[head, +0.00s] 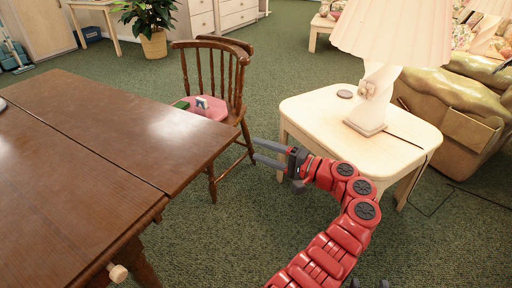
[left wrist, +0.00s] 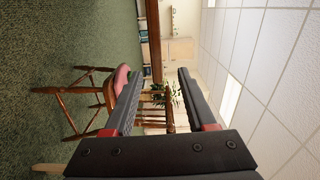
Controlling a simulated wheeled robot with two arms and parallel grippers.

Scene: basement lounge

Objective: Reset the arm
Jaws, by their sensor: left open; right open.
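My left gripper (head: 254,152) is at the end of the red arm in the middle of the head view. It is open and empty, its fingers pointing left between the brown table and the cream side table. In the left wrist view its two dark fingers (left wrist: 158,85) are spread with nothing held between them. The tips of what looks like my right gripper (head: 370,284) just show at the bottom edge, apart from each other; the rest is out of frame.
A brown table (head: 110,120) fills the left. A wooden chair (head: 240,75) with a pink seat stands beyond my left gripper; it also shows in the wrist view (left wrist: 120,78). A cream side table (head: 310,105) with a lamp (head: 375,95) stands close right. Carpet is open behind.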

